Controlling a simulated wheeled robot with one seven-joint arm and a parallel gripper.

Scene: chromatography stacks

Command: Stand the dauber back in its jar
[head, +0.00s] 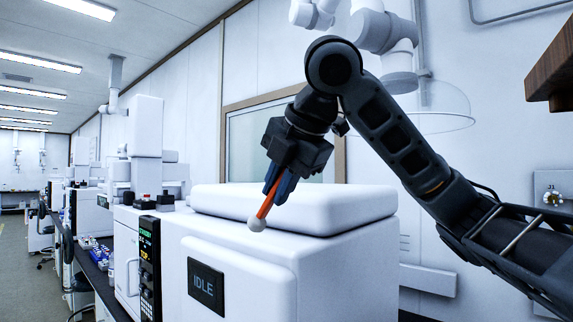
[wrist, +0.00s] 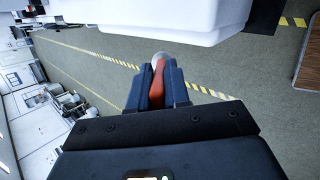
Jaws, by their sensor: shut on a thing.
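The dauber (head: 264,207) has an orange-red handle and a round whitish tip. My gripper (head: 277,190) is shut on its handle and holds it in the air in front of the large white instrument. The dauber is tilted, with its pale tip at the lower left end. In the wrist view the red handle of the dauber (wrist: 157,82) lies between the two dark fingers of my gripper (wrist: 157,88), with the pale tip beyond them. I cannot make out the jar in either view.
A large white instrument (head: 345,255) with an "IDLE" screen stands just behind and below the gripper. More instruments line a dark bench (head: 100,262) at left. A brown wooden edge (head: 553,75) juts in at upper right. The floor aisle (head: 30,262) is open at far left.

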